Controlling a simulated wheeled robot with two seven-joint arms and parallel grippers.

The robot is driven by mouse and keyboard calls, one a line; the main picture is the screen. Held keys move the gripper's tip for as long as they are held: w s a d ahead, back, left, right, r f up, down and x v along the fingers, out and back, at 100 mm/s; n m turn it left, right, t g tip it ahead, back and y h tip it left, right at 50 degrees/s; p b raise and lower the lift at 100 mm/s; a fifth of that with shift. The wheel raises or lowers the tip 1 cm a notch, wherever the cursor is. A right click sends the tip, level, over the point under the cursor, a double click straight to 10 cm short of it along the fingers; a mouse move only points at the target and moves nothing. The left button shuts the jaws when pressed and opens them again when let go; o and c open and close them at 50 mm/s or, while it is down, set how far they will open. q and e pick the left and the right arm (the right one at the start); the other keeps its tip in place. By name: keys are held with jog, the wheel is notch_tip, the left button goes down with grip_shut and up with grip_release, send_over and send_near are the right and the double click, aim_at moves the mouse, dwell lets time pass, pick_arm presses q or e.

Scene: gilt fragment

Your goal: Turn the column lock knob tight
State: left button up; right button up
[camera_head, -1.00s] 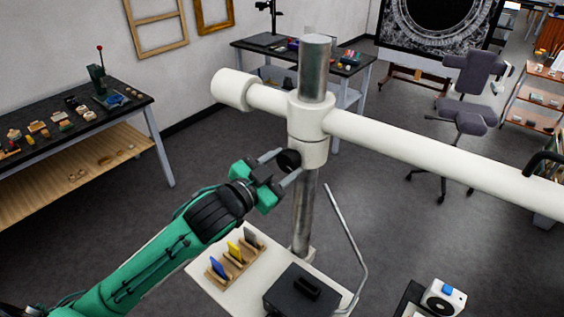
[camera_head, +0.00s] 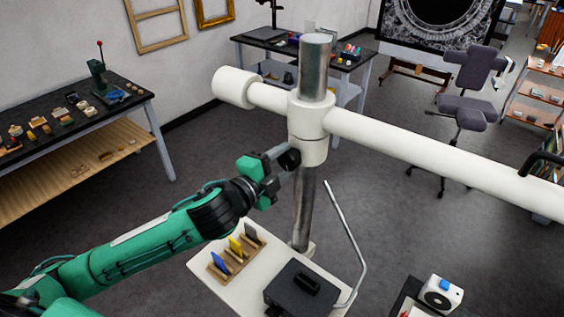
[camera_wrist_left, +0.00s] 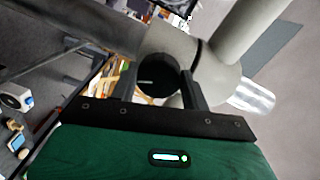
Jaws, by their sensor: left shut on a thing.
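The column lock knob (camera_head: 292,159) is small and black, on the left side of the white collar (camera_head: 307,130) around the steel column. My left gripper (camera_head: 284,161) reaches it from the left and is shut on it. In the left wrist view the round knob (camera_wrist_left: 157,78), with a short pale mark on its face, sits between the two dark fingers, in front of the collar (camera_wrist_left: 205,75). In the head view the fingers partly hide the knob. My right gripper is not in view.
A long white horizontal arm (camera_head: 430,155) runs through the collar. Below stand a white base (camera_head: 215,278) with a wooden rack of coloured cards, a black box (camera_head: 300,290) and a thin bent metal rod (camera_head: 346,235). A dark worktable (camera_head: 60,115) is at the left.

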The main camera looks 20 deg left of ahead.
pick_arm(q)
jog(key=shift+m, duration=0.9)
jog(key=o, duration=0.8)
jog(key=shift+o, duration=0.9)
jog(key=shift+w, duration=0.1)
